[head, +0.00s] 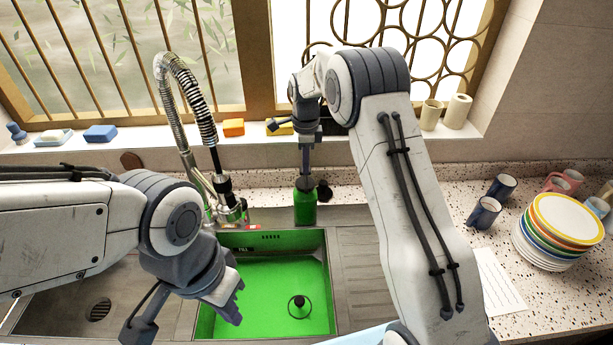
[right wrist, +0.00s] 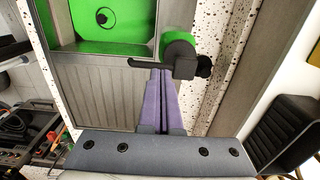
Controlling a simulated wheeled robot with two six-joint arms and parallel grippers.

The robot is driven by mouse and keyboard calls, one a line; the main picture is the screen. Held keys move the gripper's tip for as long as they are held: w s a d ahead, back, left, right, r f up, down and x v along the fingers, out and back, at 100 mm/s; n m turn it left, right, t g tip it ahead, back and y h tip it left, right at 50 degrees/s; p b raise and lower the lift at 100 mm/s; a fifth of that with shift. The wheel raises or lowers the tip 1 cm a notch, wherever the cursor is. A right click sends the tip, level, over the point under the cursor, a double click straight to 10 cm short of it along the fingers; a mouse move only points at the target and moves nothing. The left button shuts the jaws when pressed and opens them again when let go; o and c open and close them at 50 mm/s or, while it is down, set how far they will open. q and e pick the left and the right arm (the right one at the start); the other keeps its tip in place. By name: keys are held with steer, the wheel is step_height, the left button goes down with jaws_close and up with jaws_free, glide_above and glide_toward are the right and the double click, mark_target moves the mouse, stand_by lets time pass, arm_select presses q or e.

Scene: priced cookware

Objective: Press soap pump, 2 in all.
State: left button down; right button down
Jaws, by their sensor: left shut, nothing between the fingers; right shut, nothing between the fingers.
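The soap bottle (head: 305,208) is green and stands upright at the back edge of the sink. In the right wrist view its green body (right wrist: 179,38) shows behind the dark pump head (right wrist: 182,56). My right gripper (head: 305,182) points down over the bottle, shut and empty. In the right wrist view its purple fingers (right wrist: 161,76) end right beside the pump head; I cannot tell whether they touch it. My left gripper (head: 234,303) is shut and empty, low over the left part of the sink, well away from the bottle.
The sink basin (head: 262,280) has a green floor with a round drain piece. A coiled-spring faucet (head: 190,130) rises left of the bottle. Stacked plates (head: 560,225) and mugs (head: 484,212) stand on the right counter. Sponges and cups line the windowsill.

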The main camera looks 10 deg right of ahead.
mark_target(306, 178)
steer(key=shift+f+b, duration=1.1)
steer(key=shift+f, duration=0.9)
steer(key=shift+r, duration=0.15)
steer(key=shift+r+p, duration=1.7)
steer(key=shift+r, duration=0.2)
step_height(306, 178, up, 6)
steer(key=p, duration=0.4)
steer(key=shift+p, duration=0.35)
